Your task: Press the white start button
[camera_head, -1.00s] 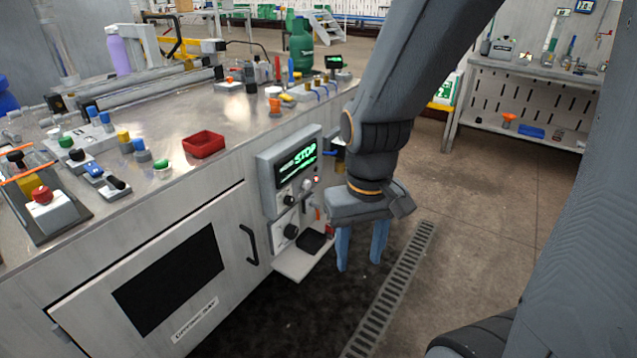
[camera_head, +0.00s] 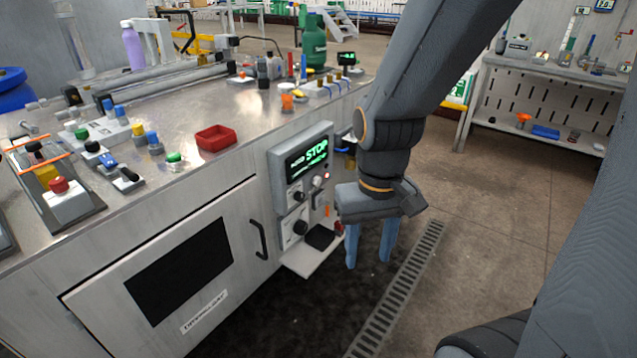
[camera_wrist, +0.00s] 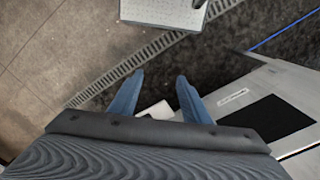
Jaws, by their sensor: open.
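The control panel (camera_head: 272,170) is a grey box on the front of the metal bench, with a lit screen (camera_head: 307,160) reading STOP in green. Below the screen are dark knobs and a small pale round spot (camera_head: 317,181), too small to tell for sure whether it is the white start button. My gripper (camera_head: 370,255) hangs fingers down in front and to the right of the panel, apart from it. Its two blue fingers are spread with nothing between them. In the wrist view my gripper (camera_wrist: 157,95) is over the floor.
The bench top (camera_head: 195,185) carries a red tray (camera_head: 215,138), a red button on a white block (camera_head: 60,186) and several coloured knobs. A small shelf (camera_head: 308,262) juts out below the panel. A floor grate (camera_head: 400,285) runs beside open floor on the right.

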